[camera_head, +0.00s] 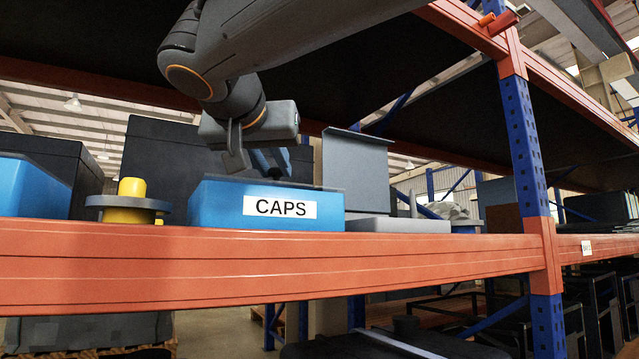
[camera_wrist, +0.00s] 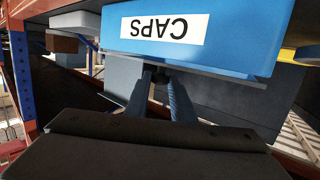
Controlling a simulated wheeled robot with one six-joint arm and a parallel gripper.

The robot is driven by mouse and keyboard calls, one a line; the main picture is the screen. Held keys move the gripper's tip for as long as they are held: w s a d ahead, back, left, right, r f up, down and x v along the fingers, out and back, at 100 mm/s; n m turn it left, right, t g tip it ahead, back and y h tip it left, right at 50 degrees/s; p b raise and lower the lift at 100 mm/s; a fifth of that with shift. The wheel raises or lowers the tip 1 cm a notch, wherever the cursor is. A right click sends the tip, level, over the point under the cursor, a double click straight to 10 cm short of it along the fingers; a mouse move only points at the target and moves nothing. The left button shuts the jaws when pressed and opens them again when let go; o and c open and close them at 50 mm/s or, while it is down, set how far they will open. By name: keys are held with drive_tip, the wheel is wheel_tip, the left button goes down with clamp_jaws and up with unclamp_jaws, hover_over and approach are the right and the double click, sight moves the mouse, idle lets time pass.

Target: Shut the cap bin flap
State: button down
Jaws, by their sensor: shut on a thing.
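The cap bin (camera_head: 222,207) is a blue box with a white CAPS label, standing on the orange shelf beam. Its flap (camera_head: 318,187) shows as a thin dark grey edge along the bin's top and looks close to flat; whether it is fully down I cannot tell. In the wrist view the bin (camera_wrist: 240,42) is upside down, with the flap edge (camera_wrist: 225,77) just below it. My gripper (camera_head: 256,170) is above the bin's top. In the wrist view my gripper (camera_wrist: 163,77) has its fingertips close together at the flap's edge, shut on it.
A yellow-and-grey flanged piece (camera_head: 130,203) stands left of the bin. A grey box (camera_head: 398,224) with an upright panel (camera_head: 355,172) stands close on the right. A dark case (camera_head: 155,160) is behind. A blue upright (camera_head: 525,150) is farther right.

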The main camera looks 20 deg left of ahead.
drive_tip(key=shift+f+b, duration=0.45)
drive_tip(key=shift+b, duration=0.05)
drive_tip(key=c, duration=1.5)
unclamp_jaws()
drive_tip(key=shift+a, duration=0.1)
drive_tip(key=shift+r, duration=0.1)
drive_tip(key=shift+p+v, duration=1.1)
drive_tip(key=shift+v, duration=2.8)
